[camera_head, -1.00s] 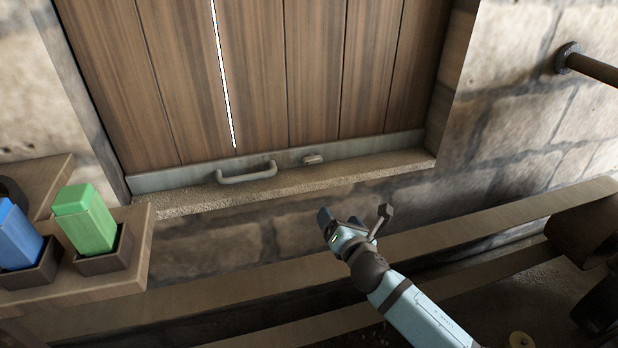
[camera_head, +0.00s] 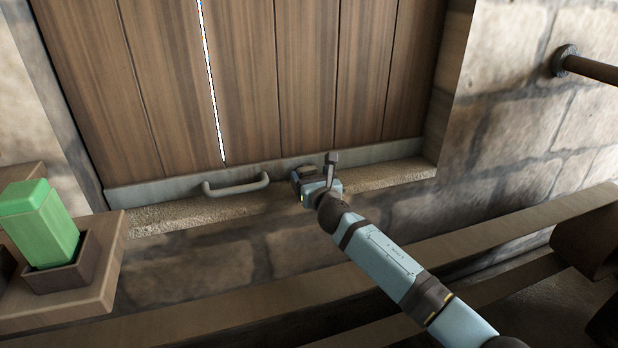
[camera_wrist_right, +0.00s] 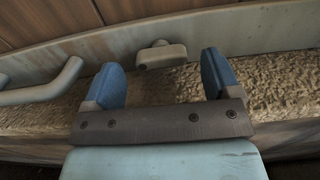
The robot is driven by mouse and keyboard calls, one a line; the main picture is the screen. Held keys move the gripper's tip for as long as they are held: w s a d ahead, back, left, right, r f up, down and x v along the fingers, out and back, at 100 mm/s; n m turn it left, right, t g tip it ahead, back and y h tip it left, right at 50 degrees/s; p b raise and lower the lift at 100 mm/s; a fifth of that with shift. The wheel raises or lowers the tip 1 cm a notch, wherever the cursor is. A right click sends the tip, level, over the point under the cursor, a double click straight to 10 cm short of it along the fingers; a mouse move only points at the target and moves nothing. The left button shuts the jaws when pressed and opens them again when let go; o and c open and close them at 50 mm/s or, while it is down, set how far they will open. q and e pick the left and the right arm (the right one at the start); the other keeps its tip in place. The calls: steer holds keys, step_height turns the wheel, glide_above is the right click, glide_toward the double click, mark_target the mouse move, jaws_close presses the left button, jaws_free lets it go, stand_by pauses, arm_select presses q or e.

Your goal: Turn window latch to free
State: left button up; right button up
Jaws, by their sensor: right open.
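The window latch (camera_wrist_right: 161,55) is a small grey piece on the metal strip along the bottom of the wooden shutter (camera_head: 255,80). In the right wrist view it shows ahead of my right gripper, between the lines of the two blue fingers. My right gripper (camera_wrist_right: 161,82) is open and empty, and a gap appears to remain between its fingertips and the latch. In the head view my right gripper (camera_head: 303,180) is at the sill and mostly hides the latch. My left gripper is not in view.
A grey bar handle (camera_head: 236,185) is fixed on the strip left of the latch; it also shows in the right wrist view (camera_wrist_right: 42,88). The rough stone sill (camera_head: 180,215) lies below. A green block (camera_head: 40,222) stands in a holder at left. A pipe (camera_head: 590,67) sticks out at right.

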steer(key=shift+x, duration=1)
steer(key=c, duration=0.9)
steer(key=shift+m, duration=0.7)
steer(key=o, duration=0.9)
